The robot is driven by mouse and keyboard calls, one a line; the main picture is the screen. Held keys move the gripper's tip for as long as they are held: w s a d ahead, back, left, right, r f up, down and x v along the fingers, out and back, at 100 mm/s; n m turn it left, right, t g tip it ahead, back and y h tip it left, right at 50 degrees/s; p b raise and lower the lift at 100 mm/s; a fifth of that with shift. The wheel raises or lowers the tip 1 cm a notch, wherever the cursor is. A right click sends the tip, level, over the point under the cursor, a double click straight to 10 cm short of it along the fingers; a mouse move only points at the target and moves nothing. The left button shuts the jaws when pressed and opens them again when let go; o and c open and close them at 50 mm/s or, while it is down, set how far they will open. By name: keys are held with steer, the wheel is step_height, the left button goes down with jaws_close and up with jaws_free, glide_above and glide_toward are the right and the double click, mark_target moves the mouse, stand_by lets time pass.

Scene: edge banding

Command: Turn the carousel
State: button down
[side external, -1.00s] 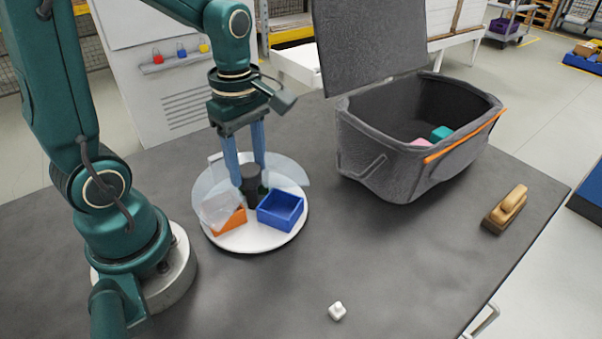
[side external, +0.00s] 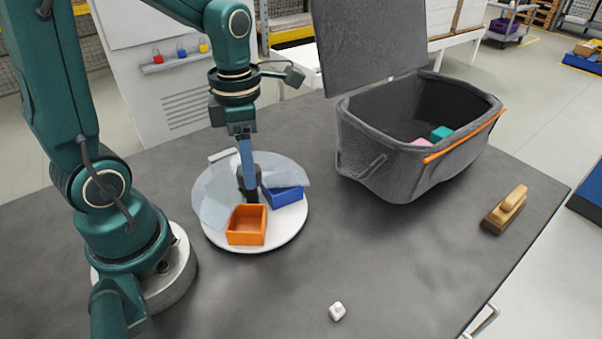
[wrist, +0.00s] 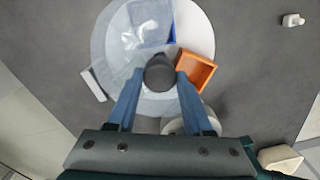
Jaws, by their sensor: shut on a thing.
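The carousel is a round white turntable (side external: 278,240) on the dark table, with a dark central knob (side external: 249,193) and clear curved panels (side external: 212,200) around part of it. An open orange box (side external: 246,226) sits on its front and a blue box (side external: 283,195) behind it to the right. In the wrist view the orange box (wrist: 194,74) is right of the knob (wrist: 160,72), and the blue box is mostly behind clear plastic. My gripper (wrist: 160,88) points down over the centre, its blue fingers shut on the knob. In the side view the fingers (side external: 247,172) overlap, one hiding the other.
A grey open bin (side external: 385,165) with a raised lid stands at the back right, holding a teal block (side external: 441,133) and a pink thing. A wooden-handled brush (side external: 505,210) lies at the right edge. A small white piece (side external: 337,311) lies in front. The table between is clear.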

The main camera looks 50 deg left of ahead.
steer(key=n, duration=0.5)
steer(key=shift+n, duration=0.3)
stand_by(0.4)
steer(key=shift+c, duration=1.5)
jaws_free()
steer(key=shift+r, duration=0.1)
steer(key=shift+r, duration=2.5)
